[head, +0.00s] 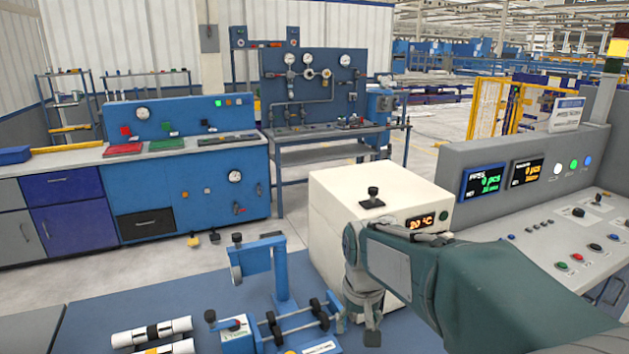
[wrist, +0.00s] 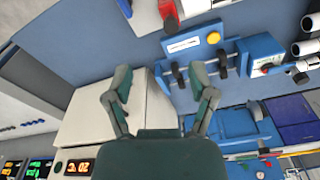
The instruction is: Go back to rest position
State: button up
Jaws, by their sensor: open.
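My gripper (head: 362,318) hangs at the end of my arm, low in the head view, in front of the white box. In the wrist view my gripper (wrist: 160,88) has its two fingers spread wide, with nothing between them. A blue fixture with black rollers (head: 292,325) stands on the blue bench, left of my gripper. The fixture (wrist: 197,76) also shows in the wrist view, partly behind the right finger. White-and-black pipes (head: 152,332) lie at the bench's front left, apart from my gripper. Pipes also show at the wrist view's upper right (wrist: 306,47).
The white box (head: 330,215) with a temperature display stands close behind my gripper. A grey control console (head: 575,235) fills the right side. A blue clamp stand (head: 280,270) rises behind the fixture. The blue bench top (head: 195,298) is bare between pipes and stand.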

jog(key=s+d+r+t, duration=0.2)
jog(key=s+d, duration=0.1)
jog(key=s, duration=0.6)
jog(key=s+d+r+t, duration=0.2)
jog(key=s+d, duration=0.2)
jog(key=s, duration=0.6)
jog(key=shift+r+m+t, duration=0.3)
jog(key=shift+m, duration=0.1)
dwell(2.1)
